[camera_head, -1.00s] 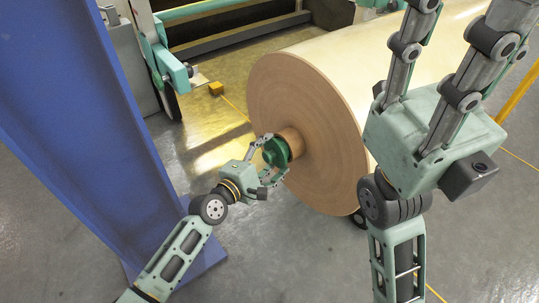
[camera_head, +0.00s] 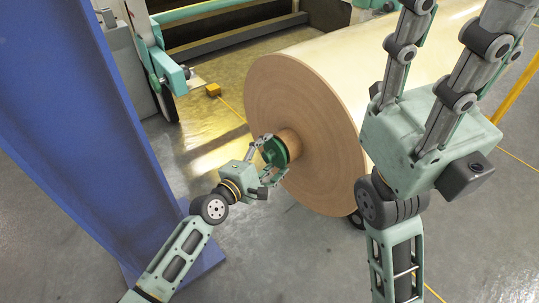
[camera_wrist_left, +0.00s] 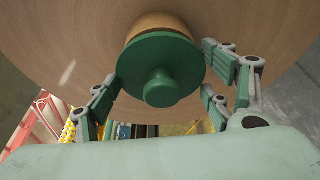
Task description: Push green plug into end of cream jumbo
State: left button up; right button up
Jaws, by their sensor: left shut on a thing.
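The cream jumbo (camera_head: 312,110) is a large roll lying on its side, with its brown layered end face toward me. A tan core stub (camera_head: 292,143) sticks out of that face; it also shows in the wrist view (camera_wrist_left: 158,22). The green plug (camera_head: 274,152), a flanged disc with a round knob (camera_wrist_left: 161,88), sits at the core's end, lined up with it. A tan band of core shows behind the flange; how deep the plug sits is hidden. My left gripper (camera_head: 268,160) is shut on the plug, fingers on both sides of the flange. My right gripper (camera_head: 448,45) is raised, fingers apart, tips cut off by the frame.
A blue post (camera_head: 85,130) with a base plate stands close left of my left arm. Green machinery (camera_head: 170,75) is at the back left. A small yellow block (camera_head: 213,90) lies on the floor.

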pick_arm(q)
jog(key=shift+w+d, duration=0.2)
jog(key=shift+d, duration=0.15)
dwell(0.5)
jog(key=shift+w+d, duration=0.2)
dwell(0.7)
jog(key=o, duration=0.8)
jog(key=shift+o, duration=0.7)
